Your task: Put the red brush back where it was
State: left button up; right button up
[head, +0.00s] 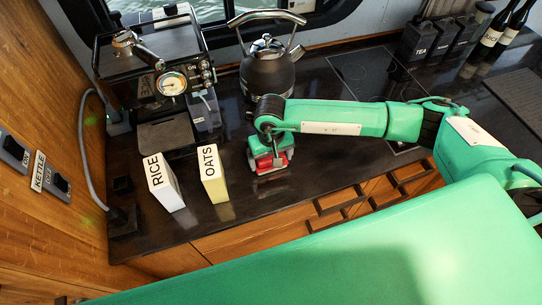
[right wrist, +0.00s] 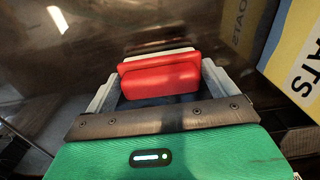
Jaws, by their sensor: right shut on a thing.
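The red brush (head: 266,164) is at the counter's front part, right of the OATS box. My right gripper (head: 270,158) reaches down over it and is shut on it. In the right wrist view, the red brush (right wrist: 160,76) sits between the two grey fingers of my right gripper (right wrist: 158,88), with a pale strip along its far side. The gripper hides part of the brush, and I cannot tell whether the brush touches the counter. My left gripper is not in view.
The OATS box (head: 214,175) and RICE box (head: 163,183) stand left of the gripper. A dark kettle (head: 267,72) stands behind it. A coffee machine (head: 160,75) is at the back left. The hob (head: 365,70) and black canisters (head: 420,42) are further right.

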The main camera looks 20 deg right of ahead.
jog(key=shift+f+b, duration=0.2)
jog(key=shift+b, duration=0.1)
jog(key=o, duration=0.7)
jog(key=shift+r, duration=0.1)
jog(key=shift+r, duration=0.1)
jog(key=shift+r+p, duration=0.2)
jog(key=shift+p, duration=0.25)
notch_tip(320, 180, up, 12)
jog(key=b, duration=0.5)
jog(key=shift+f+b, duration=0.15)
jog(key=shift+b, duration=0.2)
